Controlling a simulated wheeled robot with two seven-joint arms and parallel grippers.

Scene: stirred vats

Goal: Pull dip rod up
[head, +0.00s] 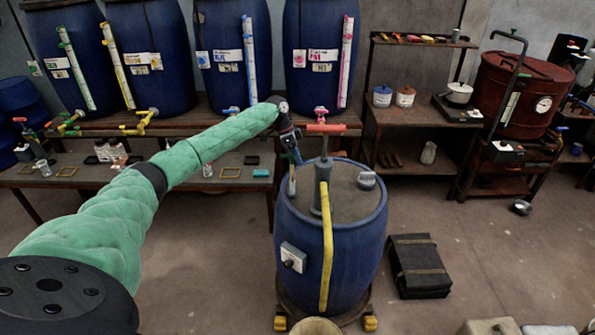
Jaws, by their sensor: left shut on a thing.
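A blue drum (352,255) stands on a wheeled base in front of me. My left arm reaches over it from the left. My left gripper (296,158) points down over the left part of the drum's lid and is shut on a thin upright piece, seemingly the dip rod (291,184), which stands at the lid just below the fingers. The fingers and wrist hide the rod's top, and I cannot tell how far it is inside the drum. My right gripper is not in view.
A grey hand pump with a red T-handle (326,128) and yellow hose (327,245) stands close right of my left gripper. A black case (419,266) lies on the floor to the right. Large blue vats (232,60) line the back bench. Floor at right is mostly clear.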

